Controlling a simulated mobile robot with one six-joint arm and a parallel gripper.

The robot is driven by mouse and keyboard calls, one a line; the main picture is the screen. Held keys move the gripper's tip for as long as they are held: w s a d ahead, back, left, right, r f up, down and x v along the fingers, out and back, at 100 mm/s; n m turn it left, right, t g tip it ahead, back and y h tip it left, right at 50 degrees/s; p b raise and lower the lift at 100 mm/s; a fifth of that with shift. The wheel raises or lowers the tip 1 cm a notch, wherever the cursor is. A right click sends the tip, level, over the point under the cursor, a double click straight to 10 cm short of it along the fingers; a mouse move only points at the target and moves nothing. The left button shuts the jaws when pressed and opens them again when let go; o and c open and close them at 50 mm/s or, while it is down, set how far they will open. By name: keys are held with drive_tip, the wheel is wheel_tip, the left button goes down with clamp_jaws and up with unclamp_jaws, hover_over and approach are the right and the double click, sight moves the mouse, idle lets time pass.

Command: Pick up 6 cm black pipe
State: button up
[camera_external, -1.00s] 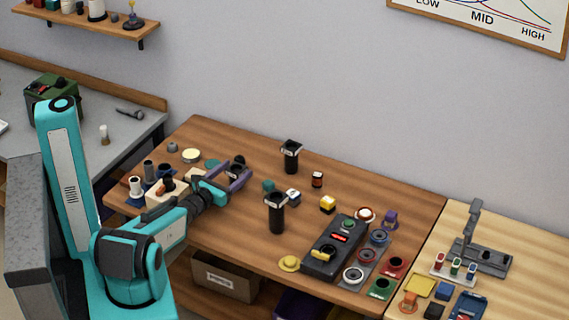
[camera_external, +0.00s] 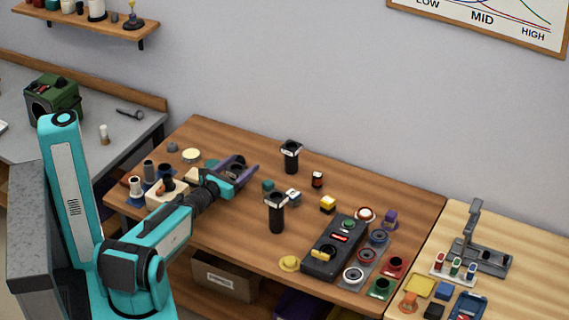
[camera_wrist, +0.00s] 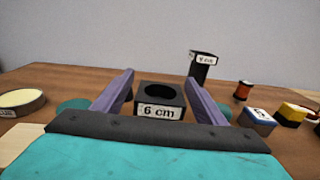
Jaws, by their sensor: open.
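The 6 cm black pipe (camera_wrist: 160,98) stands upright in the wrist view, with a square top, a round hole and a white "6 cm" label facing me. My gripper (camera_wrist: 161,86) is open, with one purple finger on each side of the pipe and a visible gap at each side. In the external view my gripper (camera_external: 243,169) is at the left part of the wooden table, and the pipe (camera_external: 236,169) shows dark between its fingers. The pipe's lower part is hidden by my gripper.
A taller labelled black pipe (camera_external: 291,158) stands behind to the right; another (camera_external: 276,214) stands nearer the front. A small red-and-black piece (camera_external: 317,179), a white-and-blue block (camera_wrist: 258,117) and a yellow block (camera_external: 327,203) lie right. A round cream-topped tin (camera_wrist: 20,102) is left.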

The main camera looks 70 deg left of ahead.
drive_tip(key=shift+x, duration=0.8)
drive_tip(key=c, duration=1.1)
drive_tip(key=shift+c, duration=0.2)
drive_tip(key=shift+r, duration=0.1)
wheel_tip(320, 180, up, 10)
drive_tip(key=p, duration=0.3)
idle(0.5)
